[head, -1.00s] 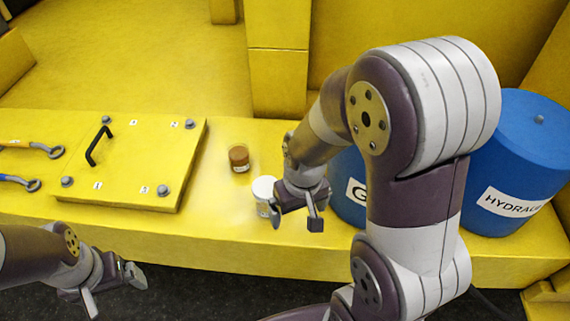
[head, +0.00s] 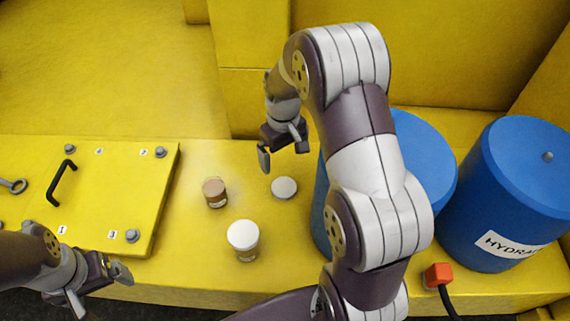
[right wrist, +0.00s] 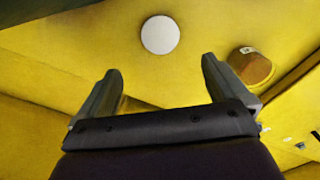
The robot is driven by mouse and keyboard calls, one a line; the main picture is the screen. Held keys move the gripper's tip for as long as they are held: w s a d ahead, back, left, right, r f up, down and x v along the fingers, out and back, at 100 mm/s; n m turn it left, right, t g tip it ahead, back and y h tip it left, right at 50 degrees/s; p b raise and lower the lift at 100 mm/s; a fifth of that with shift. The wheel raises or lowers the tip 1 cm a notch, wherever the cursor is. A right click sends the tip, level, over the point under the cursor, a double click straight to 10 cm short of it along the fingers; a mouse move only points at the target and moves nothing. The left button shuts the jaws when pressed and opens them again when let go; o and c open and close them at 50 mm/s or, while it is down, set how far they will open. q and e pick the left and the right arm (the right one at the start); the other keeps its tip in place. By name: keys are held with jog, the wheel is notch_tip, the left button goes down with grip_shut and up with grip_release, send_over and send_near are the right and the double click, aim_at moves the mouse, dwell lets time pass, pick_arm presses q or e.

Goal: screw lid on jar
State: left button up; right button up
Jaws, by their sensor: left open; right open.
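A flat white lid (head: 284,187) lies on the yellow surface in the head view; a white disc, seemingly this lid, shows in the right wrist view (right wrist: 160,35). A small jar with brown contents (head: 214,193) stands left of it and also shows in the right wrist view (right wrist: 255,68). A white-topped jar (head: 244,240) stands nearer to me. My right gripper (head: 284,149) is open and empty, above and apart from the lid; its fingers (right wrist: 160,66) are spread in the right wrist view. My left gripper (head: 100,290) is open and empty near the front edge at left.
A yellow hatch panel (head: 110,190) with a black handle (head: 61,180) and bolts is at left. Blue drums (head: 515,190) stand at right, one partly hidden by my right arm. A red connector (head: 437,275) with a black cable sits at the front right.

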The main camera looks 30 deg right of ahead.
jog(key=p, duration=0.2)
send_over(284, 187)
notch_tip(284, 187, down, 6)
jog(key=shift+s, duration=0.1)
jog(key=shift+s+a+f, duration=0.1)
jog(key=shift+f, duration=0.1)
pick_arm(q)
jog(key=shift+s+a+r, duration=0.1)
jog(key=shift+s+r, duration=0.15)
jog(key=shift+r, duration=0.3)
jog(key=shift+s+a+r, duration=0.1)
jog(key=shift+s+r, duration=0.15)
jog(key=shift+r, duration=0.3)
pick_arm(e)
jog(key=shift+f, duration=0.15)
pick_arm(q)
jog(key=shift+w, duration=0.1)
